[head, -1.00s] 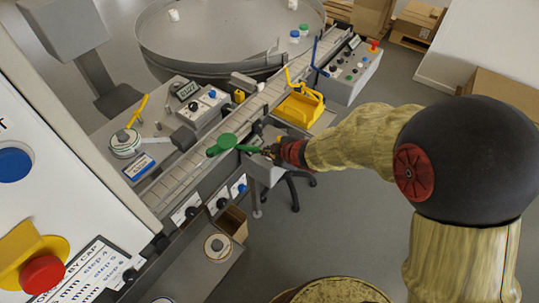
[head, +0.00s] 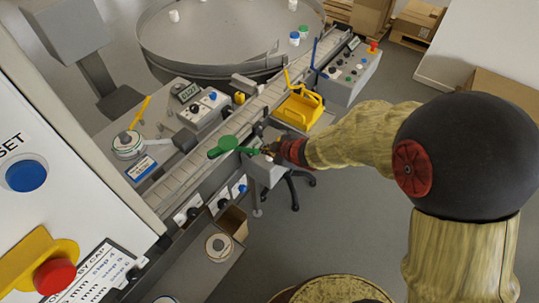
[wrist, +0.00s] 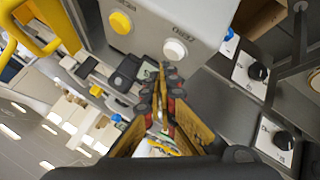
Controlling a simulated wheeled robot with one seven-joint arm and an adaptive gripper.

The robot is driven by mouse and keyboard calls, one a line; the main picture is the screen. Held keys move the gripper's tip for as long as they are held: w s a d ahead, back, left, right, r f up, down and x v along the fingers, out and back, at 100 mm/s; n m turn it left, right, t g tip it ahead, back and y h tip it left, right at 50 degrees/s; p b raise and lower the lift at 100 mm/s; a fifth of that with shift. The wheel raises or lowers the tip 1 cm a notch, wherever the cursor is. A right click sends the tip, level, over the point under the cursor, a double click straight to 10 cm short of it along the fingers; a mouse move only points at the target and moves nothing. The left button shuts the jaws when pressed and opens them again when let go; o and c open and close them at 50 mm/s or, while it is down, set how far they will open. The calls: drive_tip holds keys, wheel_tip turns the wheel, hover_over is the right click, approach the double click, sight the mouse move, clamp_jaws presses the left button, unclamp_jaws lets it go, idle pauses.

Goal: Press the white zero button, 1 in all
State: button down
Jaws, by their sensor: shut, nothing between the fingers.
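The white zero button (wrist: 175,49) is a round cap on the face of a grey box (wrist: 150,20) in the wrist view, with upside-down lettering beside it. A yellow button (wrist: 120,22) sits to its left on the same face. My gripper (wrist: 162,72) is shut and empty, its fingertips just below the white button in the picture. I cannot tell whether they touch it. In the head view my gripper (head: 268,151) is over the conveyor's near side, by the grey box (head: 265,172); the white button cannot be made out there.
A green paddle-shaped part (head: 228,143) is beside my gripper at the conveyor (head: 180,179). Black knobs (wrist: 284,140) on white plates lie right of my fingers in the wrist view. A yellow handle (wrist: 38,30) is at upper left. Open floor (head: 330,220) lies nearer me.

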sight(268, 158)
drive_tip(key=shift+r, duration=0.1)
wheel_tip(268, 158, up, 5)
drive_tip(key=p, duration=0.5)
idle(0.8)
